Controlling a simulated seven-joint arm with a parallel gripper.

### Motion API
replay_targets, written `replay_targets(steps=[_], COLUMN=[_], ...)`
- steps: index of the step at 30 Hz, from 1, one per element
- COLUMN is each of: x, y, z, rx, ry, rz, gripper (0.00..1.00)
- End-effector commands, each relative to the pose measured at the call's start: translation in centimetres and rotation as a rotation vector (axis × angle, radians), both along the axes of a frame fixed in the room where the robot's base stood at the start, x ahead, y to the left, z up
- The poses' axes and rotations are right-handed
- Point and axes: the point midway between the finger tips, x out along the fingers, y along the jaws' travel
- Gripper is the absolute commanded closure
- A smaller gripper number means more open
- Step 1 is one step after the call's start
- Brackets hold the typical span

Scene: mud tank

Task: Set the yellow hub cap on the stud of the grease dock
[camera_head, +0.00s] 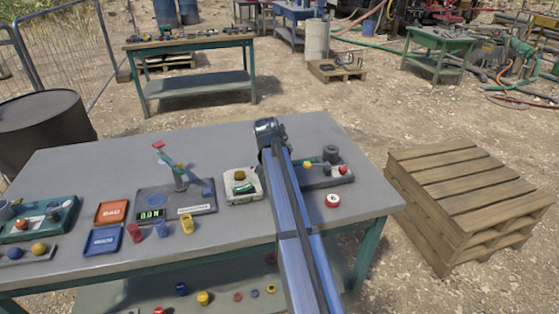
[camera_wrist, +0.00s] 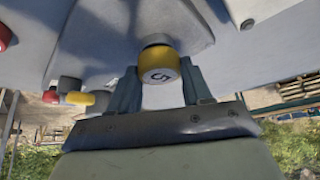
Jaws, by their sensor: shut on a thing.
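A yellow hub cap (camera_wrist: 160,65) with a dark mark on its face sits between the two fingers of my gripper (camera_wrist: 155,85) in the wrist view. The gripper is shut on it. A dark round part (camera_wrist: 157,41) shows just behind the cap; I cannot tell whether they touch. In the head view my gripper (camera_head: 268,130) is over the far part of the table, and my arm hides the cap. A grey dock (camera_head: 325,178) right of my arm carries a dark cylinder (camera_head: 331,153), a yellow ball (camera_head: 307,165) and a red ball (camera_head: 343,170). I cannot tell whether it is the grease dock.
A red-and-white round item (camera_head: 332,201) lies near the front edge. A pallet stack (camera_head: 465,190) stands right.

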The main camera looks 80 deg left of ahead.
Motion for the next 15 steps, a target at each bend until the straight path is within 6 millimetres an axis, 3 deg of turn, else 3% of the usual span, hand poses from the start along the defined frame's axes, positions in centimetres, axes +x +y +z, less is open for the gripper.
replay_targets(steps=[11, 12, 15], x=[0.0, 0.0, 0.0], y=[-0.02, -0.01, -0.01], z=[-0.65, -0.69, -0.65], rx=[0.0, 0.0, 0.0], ry=[0.0, 0.0, 0.0], rz=[0.0, 0.0, 0.0], gripper=[0.81, 0.5, 0.41])
